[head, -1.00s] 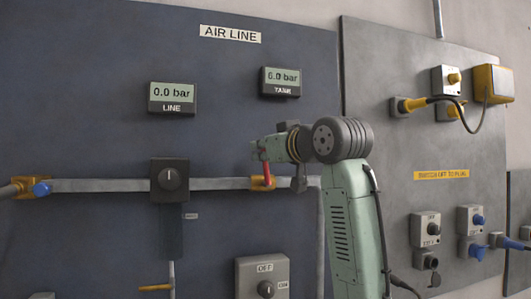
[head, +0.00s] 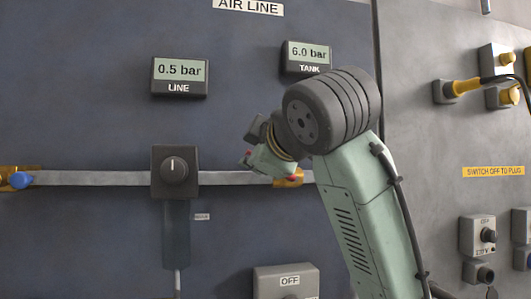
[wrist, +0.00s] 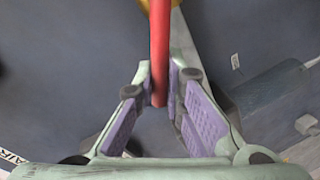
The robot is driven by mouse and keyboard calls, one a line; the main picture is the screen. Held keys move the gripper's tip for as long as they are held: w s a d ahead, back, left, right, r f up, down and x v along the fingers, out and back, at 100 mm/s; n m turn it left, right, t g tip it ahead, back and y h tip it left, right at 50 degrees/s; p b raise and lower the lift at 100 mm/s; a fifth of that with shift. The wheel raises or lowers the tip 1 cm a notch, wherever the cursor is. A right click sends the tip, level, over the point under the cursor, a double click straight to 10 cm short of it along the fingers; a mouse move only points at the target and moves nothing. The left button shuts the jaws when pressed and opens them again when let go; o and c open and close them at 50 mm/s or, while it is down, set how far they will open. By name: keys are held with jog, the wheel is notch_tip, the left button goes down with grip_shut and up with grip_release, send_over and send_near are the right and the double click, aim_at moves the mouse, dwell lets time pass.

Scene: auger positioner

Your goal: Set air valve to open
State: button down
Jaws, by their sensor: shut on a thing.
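The air valve has a brass body (head: 290,181) on the grey pipe, right of the black regulator knob; my wrist partly hides it in the head view. Its red lever (wrist: 160,45) runs down from the top of the wrist view to between my fingers. My gripper (wrist: 161,88) is shut on the lever's end, with one purple-padded finger on each side. In the head view my gripper (head: 265,152) is just above and left of the valve body. The LINE display (head: 179,77) reads 0.5 bar; the TANK display (head: 306,58) reads 6.0 bar.
The black regulator knob (head: 175,171) sits on the pipe (head: 90,178) left of my gripper. A blue-handled valve (head: 20,180) is at the far left. A grey OFF switch box (head: 286,284) is below. A panel with sockets and plugs stands at the right.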

jog(key=shift+s+a+f+n+h, duration=0.1)
jog(key=shift+a+f+n+h, duration=0.05)
jog(key=shift+f+n, duration=0.35)
jog(key=shift+a+f+n+h, duration=0.15)
jog(key=shift+f+n, duration=0.25)
jog(key=shift+n, duration=0.2)
jog(key=shift+a+f+n+h, duration=0.15)
jog(key=shift+f+n+h, duration=0.25)
jog(key=shift+f+n, duration=0.7)
jog(key=c, duration=1.7)
grip_release()
jog(key=shift+r, duration=0.1)
jog(key=shift+o, duration=0.2)
send_near(248, 183)
jog(key=v, duration=0.6)
